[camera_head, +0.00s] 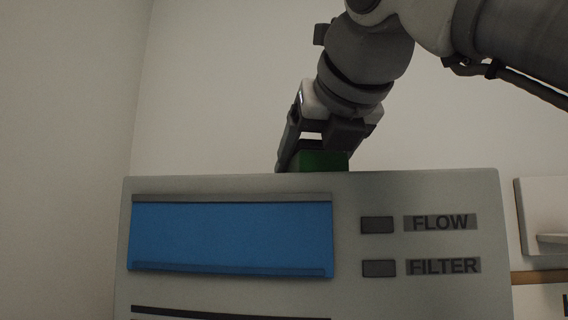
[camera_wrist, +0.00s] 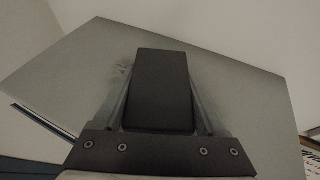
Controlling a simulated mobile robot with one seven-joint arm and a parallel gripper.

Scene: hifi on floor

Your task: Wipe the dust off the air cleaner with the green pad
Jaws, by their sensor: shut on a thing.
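The air cleaner (camera_head: 345,190) is a large grey box with a blue panel on its front; its top surface (camera_wrist: 235,90) fills much of the wrist view. The green pad (camera_head: 323,161) is at the cleaner's top edge in the head view, and my gripper (camera_head: 318,145) is shut on it from above. The head view does not show whether the pad touches the top. In the wrist view a dark block (camera_wrist: 159,90) sits between my gripper's fingers (camera_wrist: 160,112); its green colour does not show there. A faint dark smudge (camera_wrist: 122,72) lies on the top, left of the block.
The front carries buttons labelled FLOW (camera_head: 377,225) and FILTER (camera_head: 379,268). A pale shelf-like thing (camera_head: 540,205) stands at the right. Plain walls (camera_head: 215,85) are behind and to the left. The space above the cleaner looks clear apart from my arm.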

